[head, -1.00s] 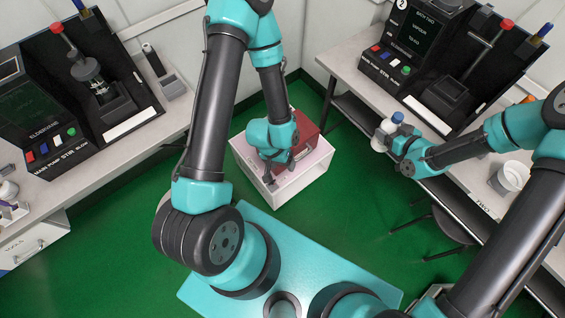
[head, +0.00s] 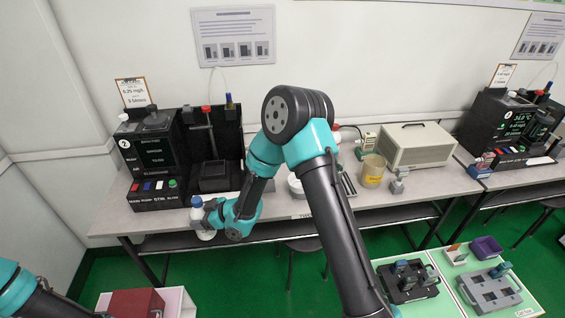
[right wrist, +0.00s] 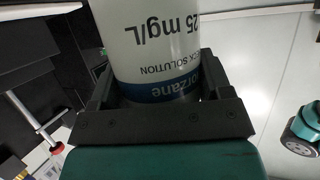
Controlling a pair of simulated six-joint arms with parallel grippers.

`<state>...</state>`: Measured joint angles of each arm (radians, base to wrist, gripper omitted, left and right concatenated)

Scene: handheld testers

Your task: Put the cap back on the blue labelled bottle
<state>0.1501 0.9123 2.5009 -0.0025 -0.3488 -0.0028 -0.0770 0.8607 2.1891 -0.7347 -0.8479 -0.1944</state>
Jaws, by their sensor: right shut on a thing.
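A white bottle (head: 197,214) with a blue top is held in my right gripper (head: 212,214) at the front edge of the left-hand bench in the head view. In the right wrist view, the bottle (right wrist: 155,45) sits between the fingers of the right gripper (right wrist: 155,88). The bottle's top is out of the wrist view. In the head view, part of my left arm shows at the bottom left, but its gripper is not visible. I cannot make out a separate loose cap.
A tester (head: 152,165) with coloured buttons stands behind the bottle. A beige cup (head: 373,172) and a cream box (head: 416,147) are farther right on the bench. A white bin (head: 178,302) with a red box (head: 136,303) is at the bottom left. Green floor lies below.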

